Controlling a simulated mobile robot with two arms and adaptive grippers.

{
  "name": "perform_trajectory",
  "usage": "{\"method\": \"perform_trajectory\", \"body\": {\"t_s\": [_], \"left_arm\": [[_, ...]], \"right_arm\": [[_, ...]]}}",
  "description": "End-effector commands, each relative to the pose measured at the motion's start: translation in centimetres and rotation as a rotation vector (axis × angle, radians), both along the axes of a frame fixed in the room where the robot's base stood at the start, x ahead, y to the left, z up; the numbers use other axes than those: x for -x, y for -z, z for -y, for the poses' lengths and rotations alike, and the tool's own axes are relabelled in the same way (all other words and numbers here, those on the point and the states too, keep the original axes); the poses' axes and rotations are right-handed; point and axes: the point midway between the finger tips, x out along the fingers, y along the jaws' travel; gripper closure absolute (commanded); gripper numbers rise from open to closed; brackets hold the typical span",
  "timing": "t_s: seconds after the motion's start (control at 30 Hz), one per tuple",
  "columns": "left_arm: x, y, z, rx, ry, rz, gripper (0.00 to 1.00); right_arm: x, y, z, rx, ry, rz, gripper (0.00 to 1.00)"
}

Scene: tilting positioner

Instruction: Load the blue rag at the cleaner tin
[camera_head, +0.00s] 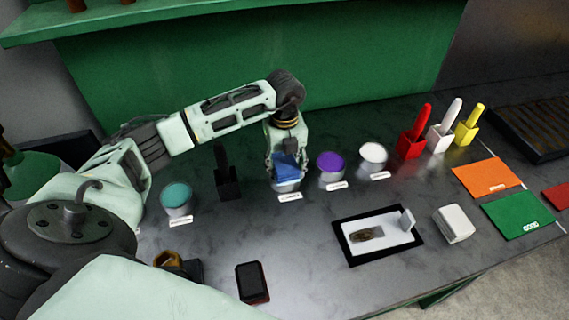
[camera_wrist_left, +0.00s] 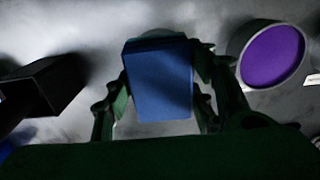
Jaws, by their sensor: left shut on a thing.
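The blue rag (camera_head: 287,167) is a folded block held by my left gripper (camera_head: 286,160), directly over a tin (camera_head: 286,187) with a white label in front. In the left wrist view the blue rag (camera_wrist_left: 160,80) sits between the two fingers of my left gripper (camera_wrist_left: 158,95). The rag hides most of the tin's top, and I cannot tell whether it touches the tin. My right gripper is not in view.
A purple tin (camera_head: 331,163) stands just right, a white tin (camera_head: 373,154) further right, and a teal tin (camera_head: 176,196) at left. A black holder (camera_head: 227,180) stands left of the gripper. A black-framed tray (camera_head: 347,253) lies in front right.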

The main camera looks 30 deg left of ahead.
Motion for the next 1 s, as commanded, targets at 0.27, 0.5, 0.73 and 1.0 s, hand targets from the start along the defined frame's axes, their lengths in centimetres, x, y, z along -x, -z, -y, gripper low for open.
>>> {"method": "perform_trajectory", "body": {"t_s": [0.27,0.5,0.73,1.0], "left_arm": [[-0.1,-2.7,0.0,-0.001,0.000,0.003,0.70],[-0.1,-4.6,-0.1,0.000,-0.001,0.004,0.70],[-0.1,-6.4,-0.1,0.000,-0.001,0.004,0.70],[-0.1,-6.7,-0.1,0.000,-0.001,0.003,0.70]], "right_arm": [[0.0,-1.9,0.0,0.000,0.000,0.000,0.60],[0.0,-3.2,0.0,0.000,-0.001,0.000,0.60],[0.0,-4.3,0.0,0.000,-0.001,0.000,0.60],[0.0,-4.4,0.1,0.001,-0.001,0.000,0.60]]}}
